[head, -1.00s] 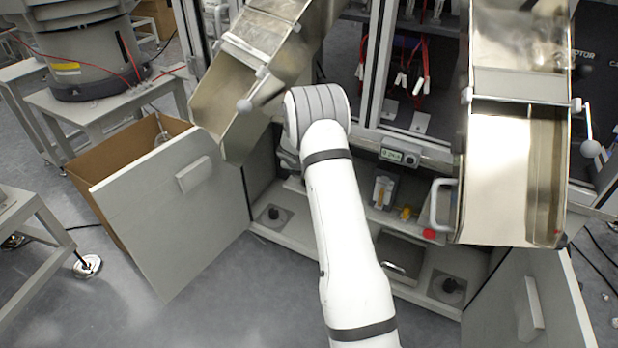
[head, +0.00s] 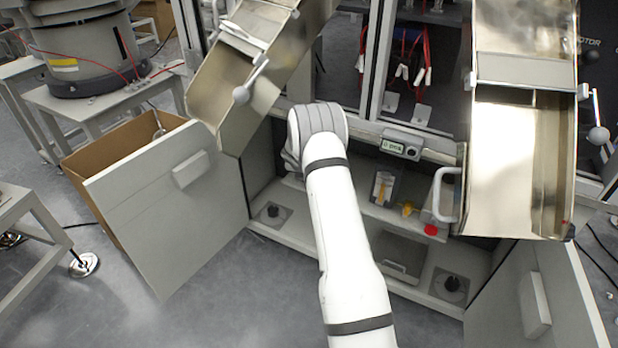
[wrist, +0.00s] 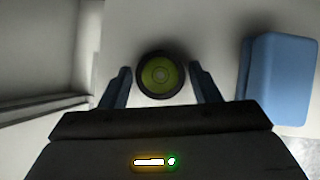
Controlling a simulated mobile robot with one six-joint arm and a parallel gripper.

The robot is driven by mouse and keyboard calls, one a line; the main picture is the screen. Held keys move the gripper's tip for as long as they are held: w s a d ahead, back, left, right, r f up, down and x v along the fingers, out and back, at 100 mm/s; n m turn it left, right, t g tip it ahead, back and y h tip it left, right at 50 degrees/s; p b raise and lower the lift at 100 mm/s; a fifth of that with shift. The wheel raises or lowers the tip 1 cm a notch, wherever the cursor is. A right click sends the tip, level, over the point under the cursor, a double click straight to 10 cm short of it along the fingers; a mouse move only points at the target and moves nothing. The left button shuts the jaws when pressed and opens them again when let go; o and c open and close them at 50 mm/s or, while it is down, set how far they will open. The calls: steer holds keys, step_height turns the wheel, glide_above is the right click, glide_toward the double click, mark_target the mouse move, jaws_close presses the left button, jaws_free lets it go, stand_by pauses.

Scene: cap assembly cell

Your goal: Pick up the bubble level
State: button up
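The bubble level is a small round disc (wrist: 161,75) with a black rim and a yellow-green centre, seen in the wrist view on a pale surface. My gripper (wrist: 161,82) is open, with one dark finger on each side of the level. A narrow gap shows between each finger and the rim, so I cannot see contact. In the head view my white arm reaches into the open cabinet, and it hides the gripper and the level.
A blue block (wrist: 283,78) lies close to the right of the right finger. A raised ledge (wrist: 45,103) runs along the left. In the head view, a red knob (head: 431,230) and a yellow item (head: 407,209) are on the shelf right of my arm.

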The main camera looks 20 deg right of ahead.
steer(key=c, duration=0.6)
steer(key=shift+r, duration=0.1)
steer(key=shift+c, duration=0.2)
steer(key=shift+r+p, duration=0.55)
steer(key=shift+r, duration=0.05)
steer(key=shift+s+a+r, duration=0.1)
steer(key=shift+a+r, duration=0.05)
steer(key=s+a+b, duration=0.3)
steer(key=s+a, duration=0.8)
steer(key=s, duration=0.2)
steer(key=shift+s+a+b, duration=0.2)
steer(key=shift+a+b, duration=0.05)
steer(key=shift+b, duration=0.15)
